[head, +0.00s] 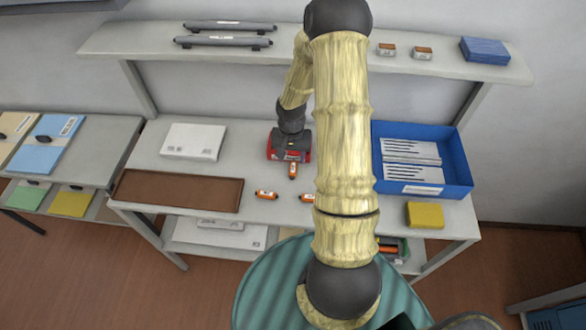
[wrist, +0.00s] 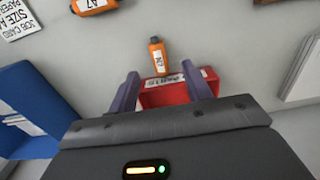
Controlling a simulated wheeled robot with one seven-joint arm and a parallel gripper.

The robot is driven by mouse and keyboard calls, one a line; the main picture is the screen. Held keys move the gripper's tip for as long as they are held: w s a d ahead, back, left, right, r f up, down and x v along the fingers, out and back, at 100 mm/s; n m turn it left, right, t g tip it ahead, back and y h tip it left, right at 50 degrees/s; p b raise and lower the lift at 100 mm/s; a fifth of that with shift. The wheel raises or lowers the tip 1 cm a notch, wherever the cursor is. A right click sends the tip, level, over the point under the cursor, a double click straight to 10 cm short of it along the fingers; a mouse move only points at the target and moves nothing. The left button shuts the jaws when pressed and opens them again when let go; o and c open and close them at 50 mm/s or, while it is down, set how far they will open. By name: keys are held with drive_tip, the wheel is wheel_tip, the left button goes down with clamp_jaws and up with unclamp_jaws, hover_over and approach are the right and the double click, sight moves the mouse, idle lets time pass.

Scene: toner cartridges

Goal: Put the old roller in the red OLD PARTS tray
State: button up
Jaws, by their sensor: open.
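The red tray (head: 303,149), with a white label, sits near the middle of the worktop. It also shows between my fingers in the wrist view (wrist: 163,97), where part of its label reads "PARTS". My gripper (wrist: 165,83) is open over the tray, with its two fingers apart and nothing seen between them. My gripper hides most of the tray's inside, so I cannot tell what lies in it. Two long grey rollers (head: 228,26) (head: 222,41) lie on the upper shelf. I cannot tell whether either is the old roller.
Small orange bottles (head: 293,171) (head: 266,195) (head: 307,198) lie in front of the tray. A blue bin (head: 460,165) with papers stands right, a yellow pad (head: 425,215) before it. A brown tray (head: 178,190) and white box (head: 193,141) are left. My arm hides the worktop's middle right.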

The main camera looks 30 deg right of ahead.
sight(293, 170)
drive_tip(key=shift+f, duration=1)
drive_tip(key=shift+s+d+f+p, duration=0.1)
drive_tip(key=shift+f+p, duration=0.3)
drive_tip(key=shift+f, duration=0.9)
drive_tip(key=shift+d+f+p, duration=0.1)
drive_tip(key=shift+f+p, duration=0.25)
drive_tip(key=shift+f, duration=0.95)
drive_tip(key=shift+a, duration=0.1)
clamp_jaws()
